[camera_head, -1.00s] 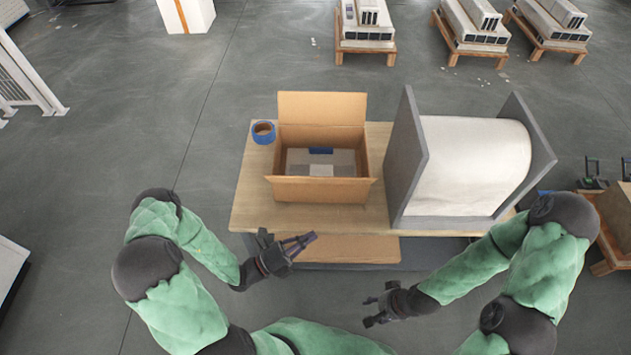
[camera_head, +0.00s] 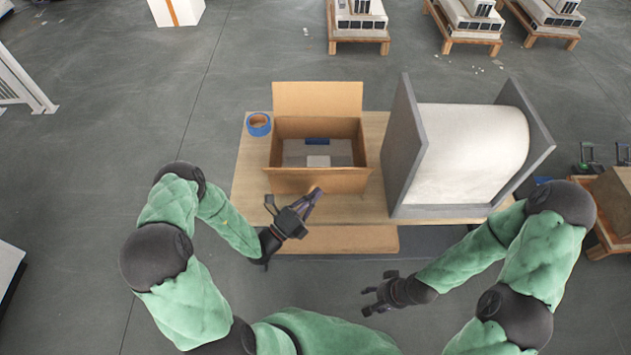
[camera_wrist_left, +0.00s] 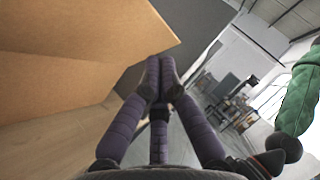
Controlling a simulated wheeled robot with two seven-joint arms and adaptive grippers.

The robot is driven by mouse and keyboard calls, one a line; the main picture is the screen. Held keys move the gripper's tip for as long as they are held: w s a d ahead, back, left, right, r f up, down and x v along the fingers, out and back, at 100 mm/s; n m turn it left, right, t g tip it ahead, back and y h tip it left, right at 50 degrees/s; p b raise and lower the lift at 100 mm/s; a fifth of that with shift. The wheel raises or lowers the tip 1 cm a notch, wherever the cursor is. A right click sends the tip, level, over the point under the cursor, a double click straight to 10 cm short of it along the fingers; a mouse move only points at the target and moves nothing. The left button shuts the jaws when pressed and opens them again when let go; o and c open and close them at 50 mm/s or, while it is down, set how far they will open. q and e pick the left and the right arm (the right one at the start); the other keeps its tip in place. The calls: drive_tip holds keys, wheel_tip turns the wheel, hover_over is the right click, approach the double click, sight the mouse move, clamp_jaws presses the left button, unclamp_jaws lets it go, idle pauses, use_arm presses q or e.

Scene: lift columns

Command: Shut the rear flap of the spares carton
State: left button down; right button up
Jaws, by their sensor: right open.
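The spares carton (camera_head: 283,155) is an open brown box on the wooden table, with grey and white contents and a blue patch inside. Its rear flap (camera_head: 318,98) stands up at the back edge. My left gripper (camera_head: 316,192) is just in front of the carton's front side, with nothing held. In the left wrist view its dark fingers (camera_wrist_left: 160,65) meet at the tips, and the carton's cardboard (camera_wrist_left: 70,60) fills the left side. My right gripper (camera_head: 372,300) is open and empty, low in front of the table, well away from the carton.
A blue tape roll (camera_head: 258,124) lies on the table left of the carton. A grey-sided holder with a large white roll (camera_head: 468,150) stands close to the carton's right. The table's left front area (camera_head: 248,195) is bare. Loaded pallets stand on the floor behind.

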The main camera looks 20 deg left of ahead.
sight(324, 170)
use_arm(q)
drive_tip(key=shift+w+a+r+b, duration=0.15)
drive_tip(key=shift+w+r, duration=0.2)
drive_tip(key=shift+w, duration=0.25)
drive_tip(key=shift+w+a+r+b, duration=0.1)
drive_tip(key=shift+w+r, duration=0.2)
drive_tip(key=shift+w, duration=0.35)
drive_tip(key=shift+w+a+r+b, duration=0.15)
drive_tip(key=shift+w+r, duration=0.2)
drive_tip(key=shift+w, duration=0.25)
drive_tip(key=shift+w+r+n+p, duration=0.25)
drive_tip(key=shift+r+n+p, duration=0.1)
drive_tip(key=shift+p, duration=0.55)
